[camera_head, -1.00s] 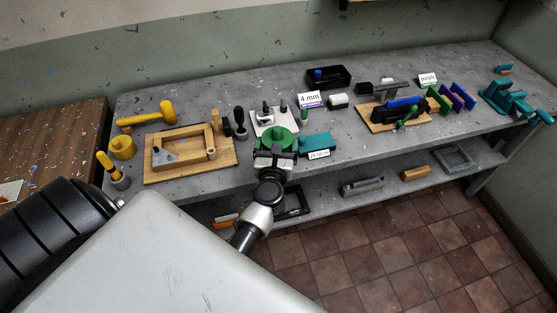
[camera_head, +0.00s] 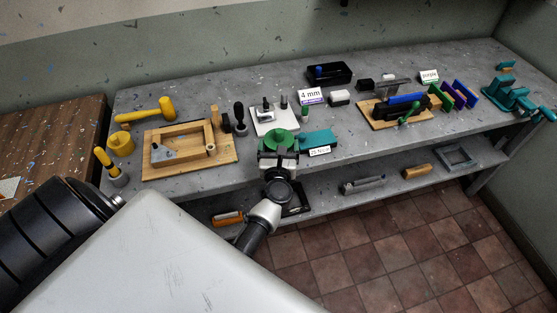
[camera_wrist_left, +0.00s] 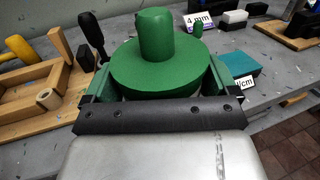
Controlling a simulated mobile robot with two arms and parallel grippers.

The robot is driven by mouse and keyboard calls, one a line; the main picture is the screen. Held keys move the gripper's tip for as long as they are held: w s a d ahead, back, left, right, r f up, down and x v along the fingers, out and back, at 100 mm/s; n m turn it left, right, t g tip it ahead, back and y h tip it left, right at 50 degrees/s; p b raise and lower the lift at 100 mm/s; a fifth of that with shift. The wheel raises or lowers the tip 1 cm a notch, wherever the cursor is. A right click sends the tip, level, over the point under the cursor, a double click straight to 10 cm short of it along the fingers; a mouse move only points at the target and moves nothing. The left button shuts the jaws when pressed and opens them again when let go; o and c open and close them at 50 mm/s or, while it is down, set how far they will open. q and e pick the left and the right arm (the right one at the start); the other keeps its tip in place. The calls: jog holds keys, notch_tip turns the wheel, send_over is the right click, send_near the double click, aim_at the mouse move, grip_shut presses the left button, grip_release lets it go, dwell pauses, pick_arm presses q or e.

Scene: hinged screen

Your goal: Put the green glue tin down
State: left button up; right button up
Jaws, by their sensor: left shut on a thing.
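The green glue tin (camera_head: 280,137) is a round green tin with a knob-like top. In the head view it is at the front middle of the bench, in front of a white plate and left of a teal block. My left gripper (camera_head: 279,151) is shut on it from the front side. The left wrist view shows the tin (camera_wrist_left: 155,68) upright between the two green-sided fingers (camera_wrist_left: 158,85). Its underside is hidden, so I cannot tell if it touches the bench. My right gripper is not in view.
The grey bench (camera_head: 225,99) has a wooden frame on a board (camera_head: 190,150) at left. A white plate (camera_head: 274,121) with small parts stands just behind the tin. A teal block (camera_head: 316,138) with a label is close on the right. A lower shelf (camera_head: 340,190) runs underneath.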

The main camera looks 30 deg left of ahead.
pick_arm(q)
jog(key=shift+w+f+b, duration=0.1)
jog(key=shift+f+b, duration=2)
jog(key=shift+f, duration=0.8)
